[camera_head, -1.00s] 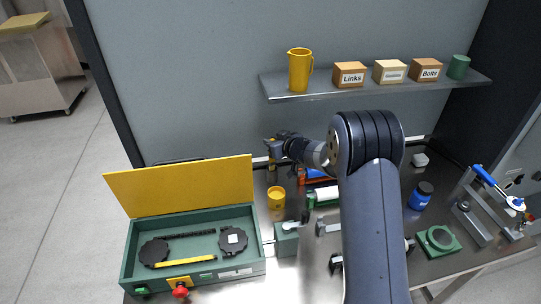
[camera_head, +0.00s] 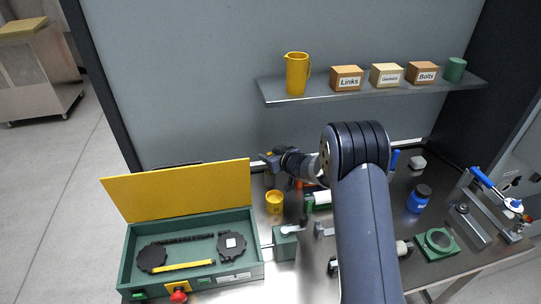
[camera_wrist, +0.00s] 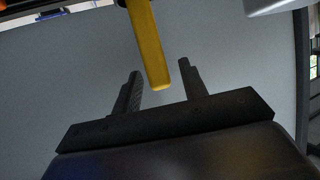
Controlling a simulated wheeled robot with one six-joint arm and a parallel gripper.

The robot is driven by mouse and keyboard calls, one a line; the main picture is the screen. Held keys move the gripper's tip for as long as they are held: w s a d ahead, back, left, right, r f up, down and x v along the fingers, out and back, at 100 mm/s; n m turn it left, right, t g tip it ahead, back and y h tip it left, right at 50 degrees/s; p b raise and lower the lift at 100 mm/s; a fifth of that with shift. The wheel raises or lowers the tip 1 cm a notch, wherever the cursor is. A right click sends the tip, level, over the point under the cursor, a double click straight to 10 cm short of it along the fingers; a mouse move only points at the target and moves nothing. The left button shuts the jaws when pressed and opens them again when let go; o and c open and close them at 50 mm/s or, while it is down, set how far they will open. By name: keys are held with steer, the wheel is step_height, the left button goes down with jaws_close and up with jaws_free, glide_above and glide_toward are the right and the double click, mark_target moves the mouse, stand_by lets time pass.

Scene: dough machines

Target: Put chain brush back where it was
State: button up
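A yellow bar-like handle (camera_wrist: 152,45), likely the chain brush, comes down from the top edge in the wrist view. Its rounded end lies between the two black fingers of my gripper (camera_wrist: 160,72).
A green case (camera_head: 258,250) with a raised yellow lid (camera_head: 180,190) stands at left, holding chain parts and a yellow strip. A shelf (camera_head: 380,91) with a yellow jug (camera_head: 297,74) and labelled boxes is above. A blue bottle (camera_head: 418,200) and green fixture (camera_head: 437,244) are at right.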

steer(key=shift+r, duration=0.1)
steer(key=shift+s+d+r, duration=0.1)
steer(key=b+v, duration=0.2)
steer(key=v, duration=0.9)
steer(key=shift+s+d, duration=0.25)
steer(key=shift+r, duration=0.1)
